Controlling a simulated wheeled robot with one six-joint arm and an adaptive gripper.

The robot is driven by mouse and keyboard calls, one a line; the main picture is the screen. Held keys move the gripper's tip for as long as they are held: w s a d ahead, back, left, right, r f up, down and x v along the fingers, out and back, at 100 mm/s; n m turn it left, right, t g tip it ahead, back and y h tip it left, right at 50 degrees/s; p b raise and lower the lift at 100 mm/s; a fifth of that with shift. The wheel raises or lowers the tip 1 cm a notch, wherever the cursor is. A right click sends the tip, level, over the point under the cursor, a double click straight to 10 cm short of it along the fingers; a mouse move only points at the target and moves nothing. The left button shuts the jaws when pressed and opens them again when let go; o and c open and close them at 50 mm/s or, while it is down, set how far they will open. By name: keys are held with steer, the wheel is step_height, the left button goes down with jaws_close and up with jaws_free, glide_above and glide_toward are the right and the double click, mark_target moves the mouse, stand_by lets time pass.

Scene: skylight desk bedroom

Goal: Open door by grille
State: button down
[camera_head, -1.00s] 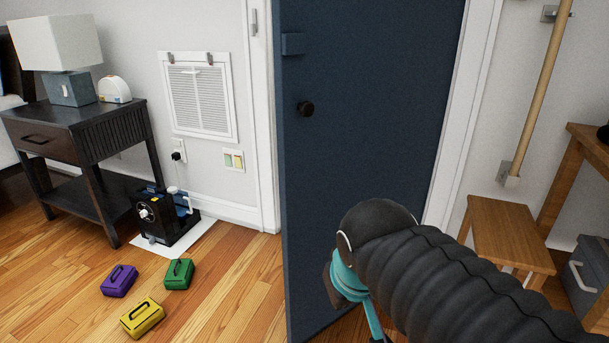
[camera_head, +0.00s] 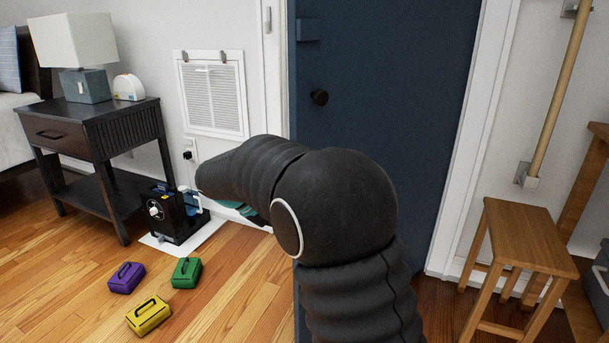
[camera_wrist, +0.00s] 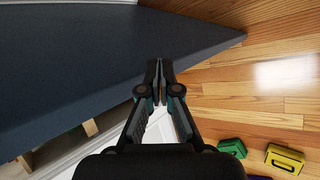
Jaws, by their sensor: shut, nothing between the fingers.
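The dark blue door (camera_head: 410,90) stands right of the wall grille (camera_head: 212,95) in the head view. In the wrist view, my gripper (camera_wrist: 160,68) is shut and empty. The door (camera_wrist: 80,60) fills the upper left there, with a corner over the wood floor to the right. The fingertips overlap the door's lower edge in the picture; I cannot tell whether they touch it.
A dark nightstand (camera_head: 98,118) with a lamp stands left. A black machine (camera_head: 172,212) sits on the floor below the grille. Purple (camera_head: 126,277), green (camera_head: 186,272) and yellow (camera_head: 149,315) cases lie on the floor. A wooden stool (camera_head: 525,235) stands right of the door.

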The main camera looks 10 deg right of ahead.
steer(key=w+a+f+h, duration=0.2)
steer(key=w+a+f, duration=0.15)
steer(key=w, duration=0.35)
steer(key=w+a+r+m+h+b, duration=0.1)
steer(key=w+r+m+h, duration=0.1)
steer(key=r+h, duration=0.35)
steer(key=w+r+m+h, duration=0.2)
steer(key=r, duration=0.6)
steer(key=s+d+b, duration=0.2)
steer(key=d, duration=0.9)
steer(key=shift+f+t, duration=0.15)
steer(key=shift+t, duration=0.25)
